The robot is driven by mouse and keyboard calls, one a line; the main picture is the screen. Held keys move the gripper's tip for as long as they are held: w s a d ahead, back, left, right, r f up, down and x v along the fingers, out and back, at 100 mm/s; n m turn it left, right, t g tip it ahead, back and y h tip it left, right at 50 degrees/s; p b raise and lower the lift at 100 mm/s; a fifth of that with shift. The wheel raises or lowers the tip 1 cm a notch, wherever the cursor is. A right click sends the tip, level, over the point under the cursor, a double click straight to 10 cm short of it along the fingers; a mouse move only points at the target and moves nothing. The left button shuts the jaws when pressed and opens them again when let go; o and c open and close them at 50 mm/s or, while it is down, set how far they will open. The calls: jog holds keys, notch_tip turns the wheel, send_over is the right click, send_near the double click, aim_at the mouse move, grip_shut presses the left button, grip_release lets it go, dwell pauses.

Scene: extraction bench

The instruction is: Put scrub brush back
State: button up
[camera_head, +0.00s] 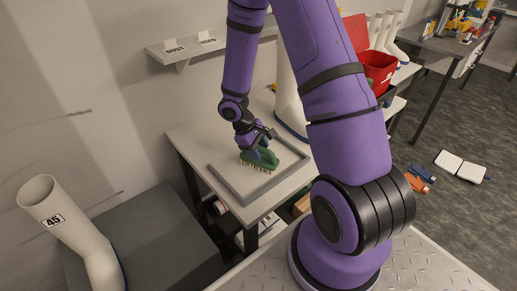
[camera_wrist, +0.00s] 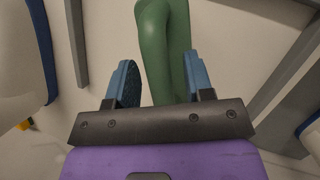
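A green scrub brush (camera_head: 261,159) with pale bristles facing down is at a shallow grey tray (camera_head: 226,184) on the light bench. Whether it rests on the tray floor or sits just above it, I cannot tell. My gripper (camera_head: 258,146) is right at the brush and hides part of it. In the wrist view, the green handle (camera_wrist: 158,45) lies between the two blue fingers of my gripper (camera_wrist: 160,84). The handle is close to the right finger, with a gap showing to the left finger, so the fingers look open around it.
A grey wall shelf (camera_head: 210,44) with small labels, one reading DUST, is behind the bench. A white boot (camera_head: 289,105) stands behind the tray. A red bin (camera_head: 378,70) is further right. A boot marked 45 (camera_head: 72,232) is at the lower left.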

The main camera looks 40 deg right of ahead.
jog(key=a+r+m+t, duration=0.1)
jog(key=a+r, duration=0.2)
jog(key=r, duration=0.8)
jog(key=a+r+m+t, duration=0.1)
jog(key=a+r, duration=0.1)
jog(key=r, duration=0.9)
jog(key=s+a+r+m+t+y, duration=0.1)
jog(key=s+a+r+t, duration=0.2)
jog(key=s+r, duration=0.5)
jog(key=s+a+r+m+t+y, duration=0.1)
jog(key=s+a+r+t+y, duration=0.1)
jog(key=s+r, duration=0.6)
jog(key=s+t, duration=0.1)
jog(key=s, duration=0.1)
jog(key=shift+s+a+r+m+t, duration=0.3)
jog(key=shift+a+t, duration=0.1)
